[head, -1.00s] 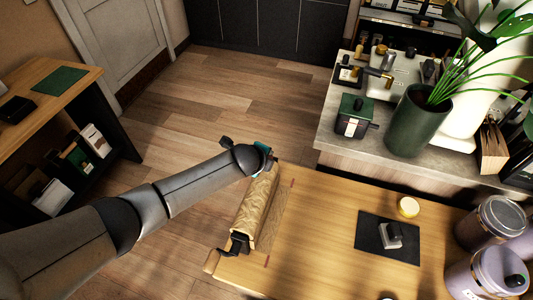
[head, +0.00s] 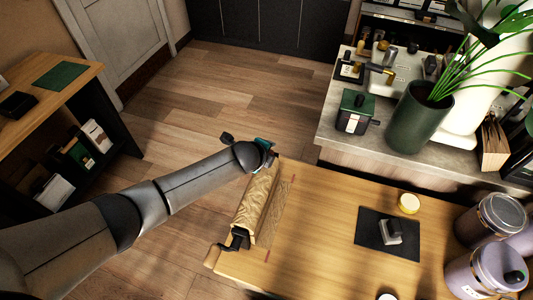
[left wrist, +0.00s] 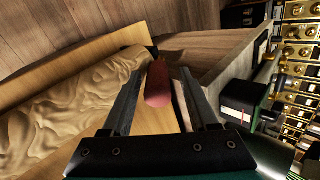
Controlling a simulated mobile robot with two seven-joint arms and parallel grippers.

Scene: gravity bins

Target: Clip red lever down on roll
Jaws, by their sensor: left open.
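The roll (head: 258,207), tan with a wavy pattern, lies along the left edge of the wooden table; it also shows in the left wrist view (left wrist: 62,108). The red lever (left wrist: 158,86) is a rounded bar near the far end of the roll. My left gripper (head: 269,152) is at that far end. In the left wrist view my left gripper (left wrist: 163,73) is open, one finger on each side of the red lever. I cannot tell whether either finger touches it. In the head view the lever is hidden by the gripper. My right gripper is not in view.
A black crank (head: 228,246) sits at the roll's near end. Lilac canisters (head: 487,275) stand at right. The table's middle is clear.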

